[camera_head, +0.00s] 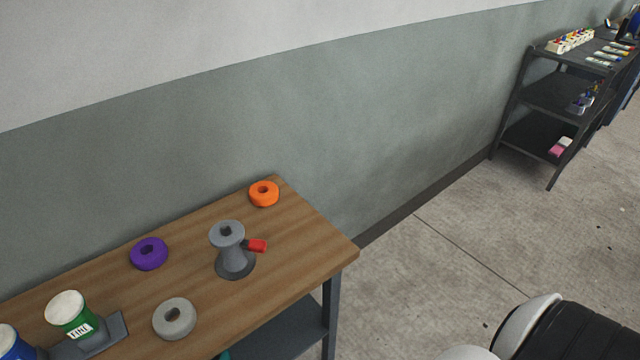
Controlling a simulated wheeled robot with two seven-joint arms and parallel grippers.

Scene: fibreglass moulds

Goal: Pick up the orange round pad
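The orange round pad (264,194) is a thick ring with a dark centre hole. It lies flat near the back right corner of the wooden table (310,236) in the head view. Nothing covers it. Neither of my grippers shows in this view.
A grey spool-shaped stand (233,252) with a red handle (257,246) stands in front of the pad. A purple ring (149,254), a grey ring (174,319) and a green can (69,316) are further left. A wall runs behind the table. A dark shelf (560,95) stands far right; floor between is clear.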

